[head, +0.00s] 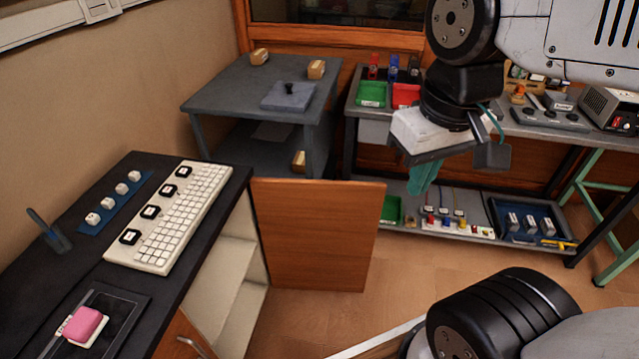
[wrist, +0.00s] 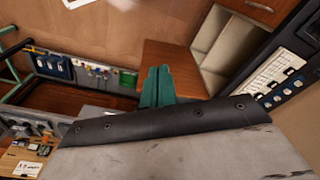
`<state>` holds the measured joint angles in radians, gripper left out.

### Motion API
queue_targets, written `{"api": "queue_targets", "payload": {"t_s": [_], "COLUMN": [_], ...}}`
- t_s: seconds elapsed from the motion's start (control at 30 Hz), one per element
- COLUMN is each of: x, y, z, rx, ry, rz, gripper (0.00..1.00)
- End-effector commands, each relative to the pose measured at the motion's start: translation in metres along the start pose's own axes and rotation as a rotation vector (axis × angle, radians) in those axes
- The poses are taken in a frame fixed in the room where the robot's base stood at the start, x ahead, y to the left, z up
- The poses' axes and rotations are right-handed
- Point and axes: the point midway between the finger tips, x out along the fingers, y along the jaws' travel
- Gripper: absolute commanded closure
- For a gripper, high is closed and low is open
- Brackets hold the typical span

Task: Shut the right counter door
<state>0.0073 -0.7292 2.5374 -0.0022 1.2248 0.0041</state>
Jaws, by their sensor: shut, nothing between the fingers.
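The right counter door (head: 315,235) is a brown wooden panel. It stands open, swung out from the black-topped counter (head: 150,190), and pale shelves (head: 238,270) show inside the opening. In the wrist view the door (wrist: 183,58) shows beyond the fingers, beside the open shelves (wrist: 222,40). My gripper (head: 422,180) has green fingers pointing down. It is shut and empty, to the right of the door and apart from it in the head view. In the wrist view its fingers (wrist: 158,82) lie together and overlap the door's lower-left part.
Another counter door with a metal handle (head: 192,346) is at the lower left. A keyboard (head: 175,220) and pink block (head: 86,324) lie on the counter. A grey table (head: 215,97) and a workbench with bins stand behind. Wooden floor (head: 400,270) is clear right of the door.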

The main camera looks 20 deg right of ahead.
Motion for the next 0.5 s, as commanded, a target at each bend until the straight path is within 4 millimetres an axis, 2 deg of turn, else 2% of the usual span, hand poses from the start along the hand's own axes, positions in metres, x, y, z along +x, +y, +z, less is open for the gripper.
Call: {"api": "queue_targets", "payload": {"t_s": [0.17, 0.27, 0.37, 0.5], "x": [-0.007, -0.005, 0.002, 0.025], "y": [0.005, 0.01, 0.018, 0.033], "z": [-0.051, -0.093, -0.137, -0.196], "rx": [0.046, 0.08, 0.115, 0.168], "ry": [-0.044, -0.075, -0.103, -0.144], "rz": [-0.002, -0.004, -0.007, -0.01], "gripper": [1.0, 1.0, 1.0, 1.0]}}
